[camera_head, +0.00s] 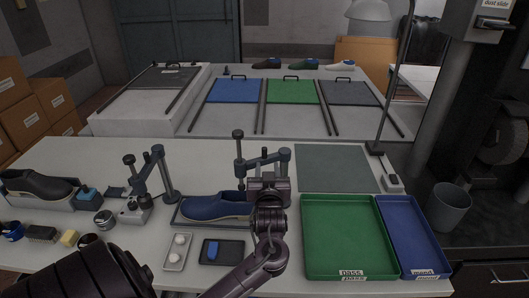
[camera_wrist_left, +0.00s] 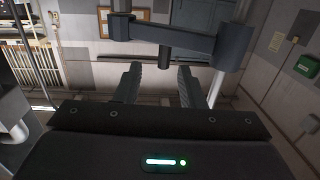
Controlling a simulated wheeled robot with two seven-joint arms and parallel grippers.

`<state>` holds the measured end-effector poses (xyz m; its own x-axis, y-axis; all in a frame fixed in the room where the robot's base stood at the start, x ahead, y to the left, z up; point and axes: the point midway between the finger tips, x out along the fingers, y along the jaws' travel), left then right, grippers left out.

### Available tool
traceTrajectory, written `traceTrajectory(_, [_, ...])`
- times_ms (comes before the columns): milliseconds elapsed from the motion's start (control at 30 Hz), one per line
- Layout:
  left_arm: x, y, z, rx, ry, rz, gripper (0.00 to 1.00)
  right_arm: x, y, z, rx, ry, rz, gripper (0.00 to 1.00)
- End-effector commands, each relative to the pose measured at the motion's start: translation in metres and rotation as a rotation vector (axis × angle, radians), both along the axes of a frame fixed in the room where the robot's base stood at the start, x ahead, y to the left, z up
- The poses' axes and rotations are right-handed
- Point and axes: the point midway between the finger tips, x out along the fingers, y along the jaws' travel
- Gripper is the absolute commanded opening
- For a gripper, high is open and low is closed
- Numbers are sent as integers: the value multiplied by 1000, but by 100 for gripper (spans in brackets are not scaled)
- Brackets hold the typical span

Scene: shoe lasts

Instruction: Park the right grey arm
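The right grey arm (camera_head: 264,159) stands over the table, with a dark knobbed spindle at its left end and a post at its right. In the left wrist view the grey arm (camera_wrist_left: 180,37) spans the top, beyond my fingers. My left gripper (camera_head: 268,183) is in front of it; in the wrist view its two fingers (camera_wrist_left: 158,85) are apart with nothing seen between them. It hides the lower post. A blue shoe (camera_head: 211,207) lies on a dark tray below and left of the gripper. My right gripper is not in view.
Another grey arm (camera_head: 147,173) stands to the left, near a dark shoe (camera_head: 36,184). A green tray (camera_head: 349,236) and a blue tray (camera_head: 412,236) lie at the right. A small dark tray (camera_head: 234,253) lies in front. The grey-green mat (camera_head: 335,167) behind is clear.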

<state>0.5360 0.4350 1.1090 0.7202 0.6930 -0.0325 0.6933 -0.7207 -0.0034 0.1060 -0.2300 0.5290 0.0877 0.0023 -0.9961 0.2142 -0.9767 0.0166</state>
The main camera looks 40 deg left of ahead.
Motion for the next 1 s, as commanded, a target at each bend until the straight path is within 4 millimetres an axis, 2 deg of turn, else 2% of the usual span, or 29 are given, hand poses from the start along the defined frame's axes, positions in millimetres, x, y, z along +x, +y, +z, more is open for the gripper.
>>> traceTrajectory(167, [7,14,10,25,-29,27,36,1,-1,6,-1,-1,-1,0])
traceTrajectory(433, [37,46,10,24,-25,27,36,2,-2,22,-2,-3,-2,0])
traceTrajectory(600, [50,57,8,22,-26,24,36,2,-1,27,-2,-4,-2,0])
traceTrajectory(967, [54,61,6,20,-25,23,36,3,-1,27,-1,-4,-2,0])
traceTrajectory(1000, [54,61,6,20,-25,23,32,3,-1,27,-1,-4,-2,0])
